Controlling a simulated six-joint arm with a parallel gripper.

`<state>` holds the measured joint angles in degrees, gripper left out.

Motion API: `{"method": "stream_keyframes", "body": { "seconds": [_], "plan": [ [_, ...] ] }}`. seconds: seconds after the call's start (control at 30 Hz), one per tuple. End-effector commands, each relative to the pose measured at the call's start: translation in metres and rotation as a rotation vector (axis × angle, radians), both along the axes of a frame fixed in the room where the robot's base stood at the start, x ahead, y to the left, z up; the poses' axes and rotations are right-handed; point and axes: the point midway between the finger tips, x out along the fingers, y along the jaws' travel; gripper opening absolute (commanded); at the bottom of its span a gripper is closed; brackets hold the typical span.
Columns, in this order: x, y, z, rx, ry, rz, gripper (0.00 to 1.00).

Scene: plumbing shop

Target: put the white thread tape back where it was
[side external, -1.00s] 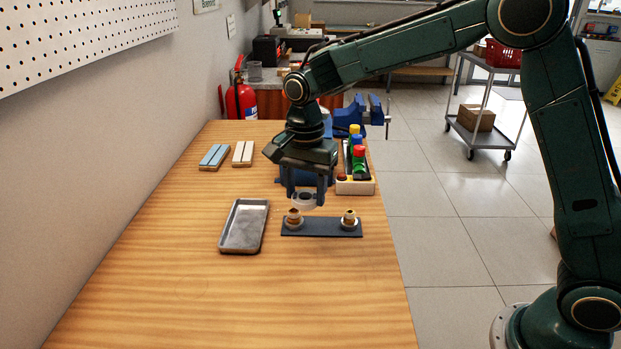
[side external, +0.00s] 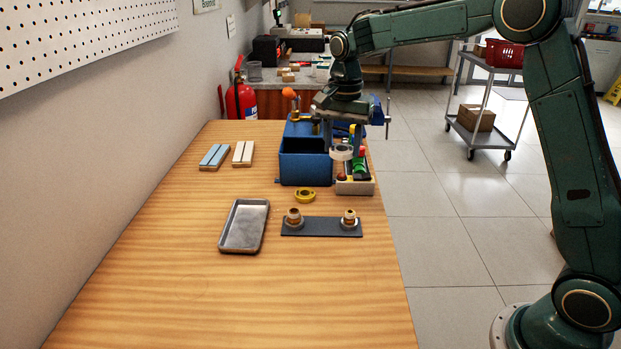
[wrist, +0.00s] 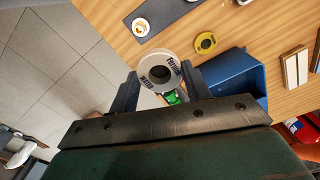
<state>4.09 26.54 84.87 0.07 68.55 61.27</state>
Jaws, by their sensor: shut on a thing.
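The white thread tape (side external: 341,153) is a white roll held between the fingers of my gripper (side external: 343,143). A yellow tape roll (side external: 305,194) lies on the table in front of the bin.
A dark plate (side external: 322,228) with two brass-and-white fittings lies in front. A metal tray (side external: 243,226) is left of it. Blue and cream bar pairs (side external: 214,157) lie at the far left. The near table (side external: 220,300) is clear.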

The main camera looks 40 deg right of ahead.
Motion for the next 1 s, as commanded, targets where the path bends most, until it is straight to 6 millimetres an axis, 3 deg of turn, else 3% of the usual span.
{"method": "stream_keyframes", "body": {
  "seconds": [0.1, 0.33, 0.73, 1.0],
  "plan": [
    [0.000, -0.036, 0.012, 0.000, -0.002, -0.004, 0.27],
    [-0.004, -0.076, 0.026, 0.000, 0.000, 0.004, 0.27],
    [-0.005, -0.083, 0.023, 0.000, 0.001, 0.008, 0.27],
    [-0.006, -0.083, -0.014, 0.001, 0.005, 0.008, 0.27]
  ]
}}
